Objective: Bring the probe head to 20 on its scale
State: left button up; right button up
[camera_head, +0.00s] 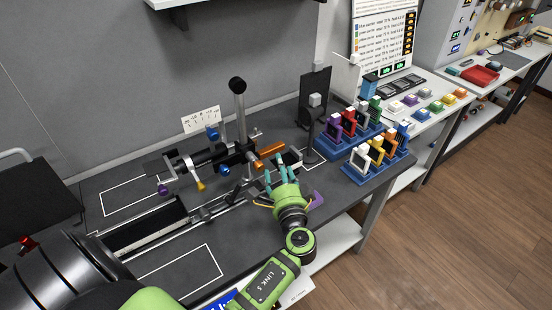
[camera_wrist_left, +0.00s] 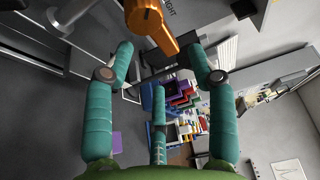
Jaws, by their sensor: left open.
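A black and silver optical rig (camera_head: 215,155) stands on the dark bench, with a tall black-knobbed post (camera_head: 238,105) and blue, yellow and purple knobs. A white scale card (camera_head: 201,120) stands behind it; its numbers are too small to read surely. I cannot tell which part is the probe head. An orange bar (camera_head: 270,149) sticks out of the rig's right side. It also shows large at the top of the left wrist view (camera_wrist_left: 150,18). My left gripper (camera_head: 280,168), with teal fingers, is open and empty just in front of the orange bar, apparently not touching it. My right gripper is out of view.
Blue racks (camera_head: 375,170) of coloured framed pieces stand to the right of my left gripper. A dark upright plate (camera_head: 314,90) stands behind them. A rail (camera_head: 150,232) runs along the bench at left. White-outlined areas of the bench are bare.

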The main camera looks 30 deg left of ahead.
pick_arm(q)
jog(key=v, duration=0.6)
jog(key=shift+d, duration=0.1)
dwell(0.3)
